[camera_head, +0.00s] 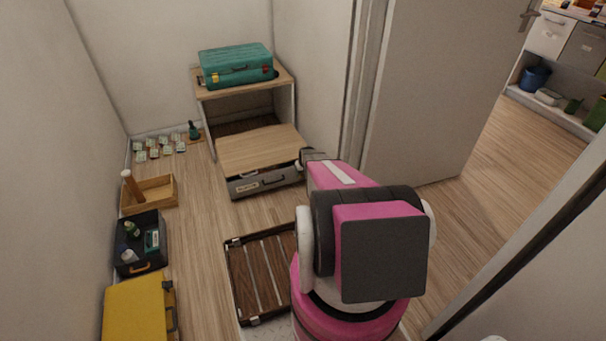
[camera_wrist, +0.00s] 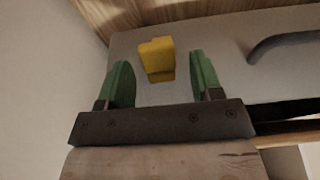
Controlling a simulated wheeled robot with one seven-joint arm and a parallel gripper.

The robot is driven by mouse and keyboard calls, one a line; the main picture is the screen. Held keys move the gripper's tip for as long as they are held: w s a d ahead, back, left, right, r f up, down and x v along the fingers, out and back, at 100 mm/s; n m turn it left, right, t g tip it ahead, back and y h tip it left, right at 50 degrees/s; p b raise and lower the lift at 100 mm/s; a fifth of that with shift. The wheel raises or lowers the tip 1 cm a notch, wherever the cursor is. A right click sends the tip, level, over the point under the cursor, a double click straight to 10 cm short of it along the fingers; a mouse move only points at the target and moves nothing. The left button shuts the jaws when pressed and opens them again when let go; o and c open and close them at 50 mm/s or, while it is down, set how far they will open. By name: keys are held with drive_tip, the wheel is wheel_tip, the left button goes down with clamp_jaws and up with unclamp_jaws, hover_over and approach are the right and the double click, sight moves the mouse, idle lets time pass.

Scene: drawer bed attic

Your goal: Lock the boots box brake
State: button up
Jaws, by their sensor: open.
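The boots box (camera_head: 237,191) is a low grey drawer box with a wooden lid, a dark front handle and a small white label. It sits on the floor, extending out from under a wooden shelf unit. In the wrist view, its grey front (camera_wrist: 225,40) fills the upper part. A yellow block-like tab, likely the brake (camera_wrist: 157,60), stands out from that front. My gripper (camera_wrist: 163,80) is open, with its two green fingertips on either side of the yellow tab; contact cannot be told. In the head view my gripper (camera_head: 306,163) is at the box's right end, partly hidden by my arm.
A teal suitcase (camera_head: 235,66) lies on the shelf unit (camera_head: 245,90). An open brown slatted case (camera_head: 258,278) lies on the floor before the box. A wooden tray (camera_head: 160,190), a black case (camera_head: 145,255) and a yellow case (camera_head: 135,305) line the left wall. A door (camera_head: 430,90) stands at right.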

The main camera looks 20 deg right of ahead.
drive_tip(key=v, duration=0.9)
drive_tip(key=shift+r, duration=0.2)
